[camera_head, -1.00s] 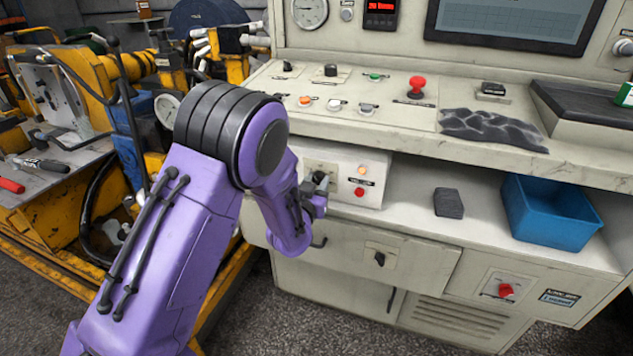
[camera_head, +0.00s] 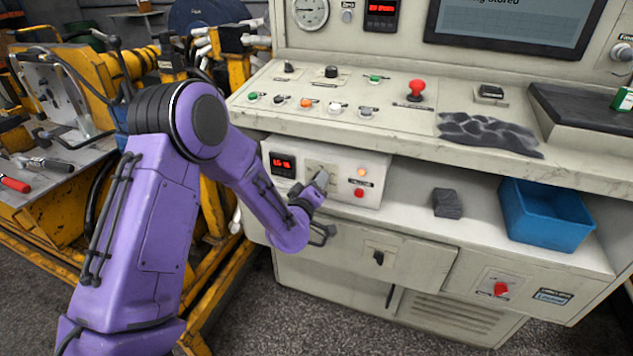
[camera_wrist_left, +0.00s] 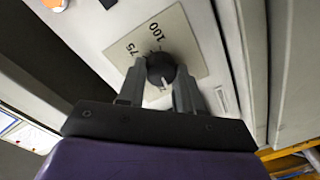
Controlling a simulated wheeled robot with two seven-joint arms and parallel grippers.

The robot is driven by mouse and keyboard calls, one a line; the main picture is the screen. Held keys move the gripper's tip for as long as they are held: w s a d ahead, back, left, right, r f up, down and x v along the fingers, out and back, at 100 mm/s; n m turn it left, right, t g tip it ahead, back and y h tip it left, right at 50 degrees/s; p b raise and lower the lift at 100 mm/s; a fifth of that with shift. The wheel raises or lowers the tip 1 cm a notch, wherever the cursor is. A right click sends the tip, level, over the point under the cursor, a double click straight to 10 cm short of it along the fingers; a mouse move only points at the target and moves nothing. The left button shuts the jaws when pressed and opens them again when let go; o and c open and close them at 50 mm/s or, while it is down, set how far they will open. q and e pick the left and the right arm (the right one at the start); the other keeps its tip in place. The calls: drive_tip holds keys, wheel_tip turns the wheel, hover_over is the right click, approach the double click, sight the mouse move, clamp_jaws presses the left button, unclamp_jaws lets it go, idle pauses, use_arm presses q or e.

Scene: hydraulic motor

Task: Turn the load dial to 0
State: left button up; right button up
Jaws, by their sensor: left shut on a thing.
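The load dial is a black round knob (camera_wrist_left: 159,66) with a white pointer on a pale plate printed with 75 and 100 in the left wrist view. My left gripper (camera_wrist_left: 160,88) has its two fingers on either side of the knob, shut on it. In the head view my left gripper (camera_head: 319,184) is at the small control box (camera_head: 340,166) under the console ledge, and its fingers hide the dial. The dial's pale plate (camera_head: 318,167) shows partly behind them. My right gripper is not in view.
On the same box are a red digital display (camera_head: 283,164), an orange lamp (camera_head: 361,172) and a red button (camera_head: 359,193). A dark block (camera_head: 447,203) and a blue bin (camera_head: 547,215) sit on the shelf to the right. The console ledge (camera_head: 400,146) overhangs the box.

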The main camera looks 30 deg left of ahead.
use_arm(q)
drive_tip(key=shift+f+n+h, duration=0.15)
drive_tip(key=shift+n+h, duration=0.15)
drive_tip(key=shift+n, duration=3.2)
drive_tip(key=o, duration=1)
drive_tip(key=shift+o, duration=0.2)
drive_tip(key=v, duration=1)
drive_tip(key=shift+s, duration=0.3)
